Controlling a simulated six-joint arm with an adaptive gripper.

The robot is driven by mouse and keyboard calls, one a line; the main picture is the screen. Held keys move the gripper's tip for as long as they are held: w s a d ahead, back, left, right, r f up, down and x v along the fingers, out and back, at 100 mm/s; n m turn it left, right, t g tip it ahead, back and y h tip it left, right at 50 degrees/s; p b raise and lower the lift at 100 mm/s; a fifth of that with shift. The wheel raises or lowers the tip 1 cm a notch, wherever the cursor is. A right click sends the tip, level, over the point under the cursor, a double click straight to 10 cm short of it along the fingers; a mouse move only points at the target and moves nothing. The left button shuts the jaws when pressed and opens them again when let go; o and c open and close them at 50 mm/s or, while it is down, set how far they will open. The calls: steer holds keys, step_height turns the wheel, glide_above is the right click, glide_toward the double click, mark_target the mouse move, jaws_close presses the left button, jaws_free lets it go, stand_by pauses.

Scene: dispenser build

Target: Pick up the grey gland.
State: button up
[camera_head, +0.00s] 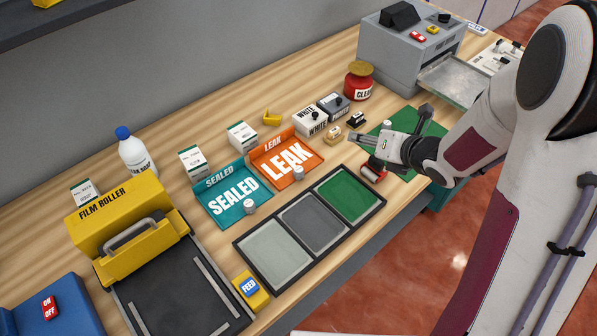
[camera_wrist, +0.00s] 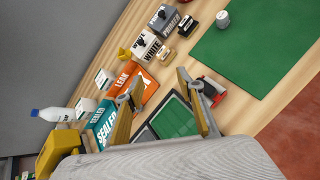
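My gripper (camera_head: 371,152) hangs over the near edge of the green mat (camera_head: 405,130), to the right of the compartment tray. In the wrist view its two fingers (camera_wrist: 160,90) stand wide apart with nothing between them. A small grey-white cylinder (camera_wrist: 223,19), which looks like a gland, stands on the green mat in the wrist view, beyond and right of the fingers. Similar small pale cylinders sit by the LEAK card (camera_head: 298,173) and on the SEALED card (camera_head: 249,207).
A red-and-black tool (camera_head: 373,173) lies close below my gripper. The three-compartment tray (camera_head: 270,277) is left of it. WHITE (camera_head: 311,121) and grey boxes, a red jar (camera_head: 359,82) and a grey machine (camera_head: 400,55) stand behind. Much of the mat is bare.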

mark_target(302, 170)
steer(key=a+f+n+y, duration=0.1)
steer(key=n, duration=0.1)
steer(key=s+a+f+n+y, duration=0.1)
steer(key=a+f, duration=0.1)
steer(key=a+f+n+g+y, duration=0.1)
steer(key=f+n, duration=0.1)
steer(key=shift+s+a+n, duration=0.3)
steer(key=shift+s+a, duration=0.05)
steer(key=s+a+f+n+y, duration=0.1)
steer(key=n, duration=0.1)
steer(key=s+a+f+n+g+y, duration=0.1)
steer(key=s+a+n+y, duration=0.1)
steer(key=shift+a+f, duration=0.15)
steer(key=shift+f, duration=0.1)
steer(key=shift+s+a+f+n+g+y, duration=0.15)
steer(key=shift+s+a+n+g+y, duration=0.15)
steer(key=shift+n, duration=0.2)
steer(key=shift+w+a, duration=0.1)
steer(key=shift+x, duration=1.2)
steer(key=shift+a, duration=0.1)
steer(key=shift+x, duration=2.5)
